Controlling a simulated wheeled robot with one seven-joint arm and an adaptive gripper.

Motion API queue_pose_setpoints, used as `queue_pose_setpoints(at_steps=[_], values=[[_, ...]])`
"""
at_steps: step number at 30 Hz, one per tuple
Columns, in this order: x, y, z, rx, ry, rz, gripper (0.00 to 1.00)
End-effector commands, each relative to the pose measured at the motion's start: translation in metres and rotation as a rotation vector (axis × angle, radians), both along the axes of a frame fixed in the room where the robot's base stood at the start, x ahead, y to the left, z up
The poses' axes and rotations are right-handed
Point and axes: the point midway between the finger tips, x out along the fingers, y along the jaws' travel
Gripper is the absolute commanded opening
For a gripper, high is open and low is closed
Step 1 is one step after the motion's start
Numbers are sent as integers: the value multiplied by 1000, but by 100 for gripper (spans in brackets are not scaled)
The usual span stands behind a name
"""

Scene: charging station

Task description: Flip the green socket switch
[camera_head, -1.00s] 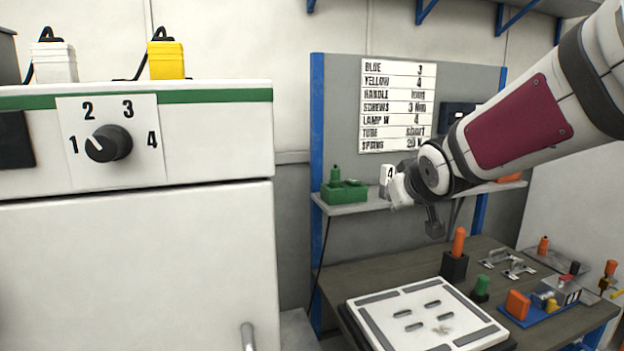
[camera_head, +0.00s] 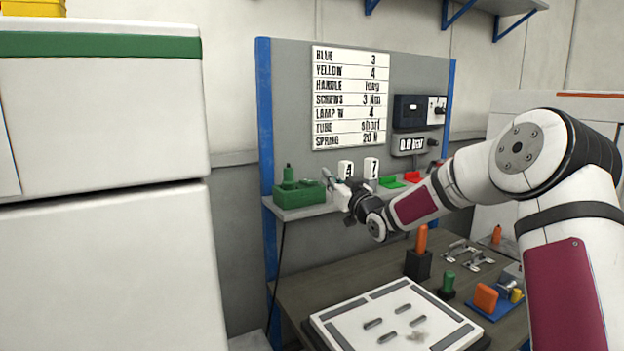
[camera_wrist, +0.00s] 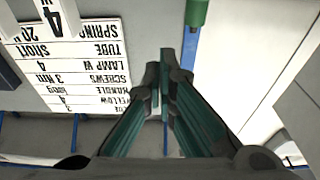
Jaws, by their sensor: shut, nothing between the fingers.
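A green box (camera_head: 308,193) with an upright green knob (camera_head: 288,173) sits at the left end of the shelf in the head view. In the wrist view, which is upside down, a green cylinder (camera_wrist: 197,12) shows at the top edge, apparently this knob. Small green (camera_head: 390,182) and red (camera_head: 413,177) pieces lie farther right on the shelf; I cannot tell which green part is the switch. My gripper (camera_head: 329,181) is just right of the green box, pointing left. In the wrist view, its fingers (camera_wrist: 165,70) are together and empty. Contact with the box cannot be told.
White tags marked 4 (camera_head: 345,170) and 7 (camera_head: 371,168) stand behind my gripper. A label board (camera_head: 350,98) hangs above the shelf (camera_head: 300,212). Below, a bench (camera_head: 330,277) bears a white slotted plate (camera_head: 345,310) and an orange handle (camera_head: 422,238). A white cabinet (camera_head: 100,260) stands left.

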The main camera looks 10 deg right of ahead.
Motion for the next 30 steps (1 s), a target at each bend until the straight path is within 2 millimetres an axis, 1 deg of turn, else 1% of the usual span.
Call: queue_pose_setpoints(at_steps=[13,17,20,30], values=[[2,-2,0,13,-17,2,0],[9,0,1,13,-18,3,0],[20,5,3,13,-18,4,0],[74,22,14,15,-17,3,0]])
